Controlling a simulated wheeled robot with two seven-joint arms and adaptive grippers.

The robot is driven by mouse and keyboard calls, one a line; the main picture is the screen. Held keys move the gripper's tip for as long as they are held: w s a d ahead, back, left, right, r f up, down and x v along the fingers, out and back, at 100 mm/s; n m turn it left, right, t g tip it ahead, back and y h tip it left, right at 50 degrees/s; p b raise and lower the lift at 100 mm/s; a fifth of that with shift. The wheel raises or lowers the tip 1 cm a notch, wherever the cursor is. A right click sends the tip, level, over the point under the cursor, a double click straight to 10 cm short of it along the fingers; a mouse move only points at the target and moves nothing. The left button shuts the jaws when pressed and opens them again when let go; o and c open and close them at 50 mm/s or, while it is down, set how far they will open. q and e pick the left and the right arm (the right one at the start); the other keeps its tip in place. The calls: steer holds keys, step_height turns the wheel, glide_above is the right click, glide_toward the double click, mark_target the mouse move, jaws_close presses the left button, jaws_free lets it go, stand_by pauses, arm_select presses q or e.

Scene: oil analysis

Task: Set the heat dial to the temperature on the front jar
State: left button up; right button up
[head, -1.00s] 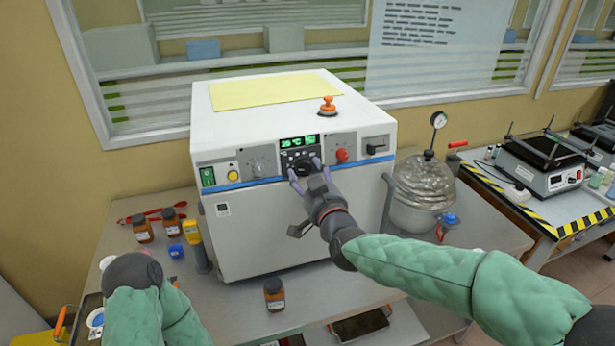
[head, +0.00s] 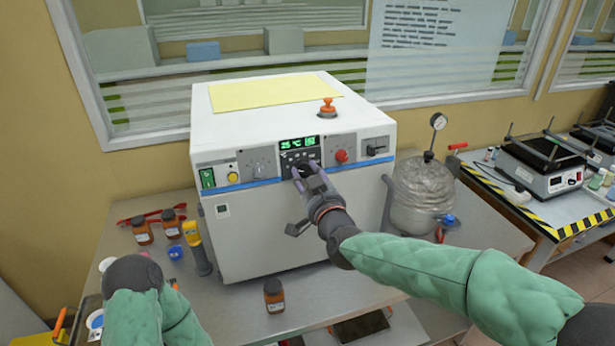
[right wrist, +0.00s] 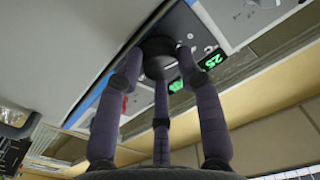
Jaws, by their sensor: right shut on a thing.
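The heat dial (head: 303,170) is a dark round knob below the green display (head: 299,142) on the white oven's front; it also shows in the right wrist view (right wrist: 158,58). The display reads 25 °C; its second figure is too small to read. My right gripper (head: 306,168) is shut on the dial, its purple fingers around the knob's rim. The front jar (head: 274,295) is brown with a dark lid and pale label, standing upright before the oven. Its label is too small to read. My left arm is at the lower left; its gripper is not visible.
Two brown jars (head: 143,231) (head: 171,223), a blue cap (head: 176,252) and a yellow handheld device (head: 196,245) stand left of the oven (head: 265,235). A silver vessel with a gauge (head: 418,190) stands at its right. Bare table lies around the front jar.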

steer(key=m, duration=0.2)
steer(key=m+h, duration=0.1)
steer(key=m, duration=0.3)
steer(key=shift+a+f+h+b, duration=0.1)
steer(key=shift+a+h+b, duration=0.15)
steer(key=shift+h+b, duration=0.05)
steer(key=m, duration=0.3)
steer(key=m+h, duration=0.1)
steer(key=m, duration=0.3)
steer(key=shift+a+h+p, duration=0.1)
steer(key=shift+h+p, duration=0.2)
steer(key=shift+p, duration=0.1)
steer(key=shift+g, duration=0.3)
steer(key=o, duration=1.1)
steer(key=shift+o, duration=0.2)
steer(key=shift+s+r, duration=0.1)
steer(key=shift+r, duration=0.1)
steer(key=s+d+r, duration=0.1)
steer(key=s, duration=1)
steer(key=shift+s+d, duration=0.35)
steer(key=shift+s, duration=0.05)
